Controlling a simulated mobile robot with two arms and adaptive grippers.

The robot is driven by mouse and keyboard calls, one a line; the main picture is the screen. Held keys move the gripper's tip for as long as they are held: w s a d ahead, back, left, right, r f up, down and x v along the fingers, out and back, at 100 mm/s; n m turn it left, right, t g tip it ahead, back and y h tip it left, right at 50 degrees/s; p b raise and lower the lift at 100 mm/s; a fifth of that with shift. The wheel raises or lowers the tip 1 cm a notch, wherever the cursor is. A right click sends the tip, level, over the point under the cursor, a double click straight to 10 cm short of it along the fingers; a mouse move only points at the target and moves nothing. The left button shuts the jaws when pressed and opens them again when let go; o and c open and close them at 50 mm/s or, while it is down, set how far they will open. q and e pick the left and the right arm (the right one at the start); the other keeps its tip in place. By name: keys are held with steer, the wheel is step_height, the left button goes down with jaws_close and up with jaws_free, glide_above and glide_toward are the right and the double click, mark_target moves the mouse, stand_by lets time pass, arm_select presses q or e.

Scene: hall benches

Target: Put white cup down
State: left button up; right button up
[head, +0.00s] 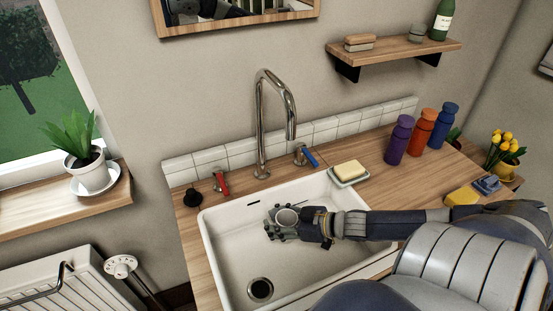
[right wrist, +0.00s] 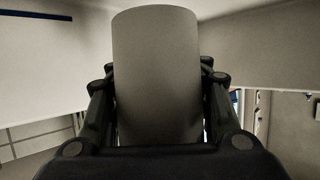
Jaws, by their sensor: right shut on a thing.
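The white cup (head: 287,216) is held upright over the white sink (head: 224,241) in the head view, its round opening facing up. My right gripper (head: 283,224) is shut on it, with fingers around its sides. In the right wrist view the cup (right wrist: 157,75) fills the middle between the two fingers of the gripper (right wrist: 157,110). I cannot tell whether the cup's base touches the sink. My left gripper is not in view.
A tall chrome tap (head: 262,125) stands behind the sink, with red (head: 221,183) and blue (head: 309,156) handles. A soap dish (head: 349,174) sits at the sink's back right corner. Bottles (head: 421,130) stand on the wooden counter. The sink floor around the drain (head: 260,289) is clear.

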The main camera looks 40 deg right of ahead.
steer(key=shift+f+b, duration=0.35)
steer(key=shift+f, duration=2.05)
steer(key=shift+f, duration=0.1)
steer(key=o, duration=1.3)
steer(key=shift+o, duration=0.2)
steer(key=shift+r, duration=0.25)
steer(key=shift+s+d, duration=0.1)
steer(key=shift+s, duration=0.15)
steer(key=shift+p+v, duration=0.75)
steer(key=shift+v, duration=2.7)
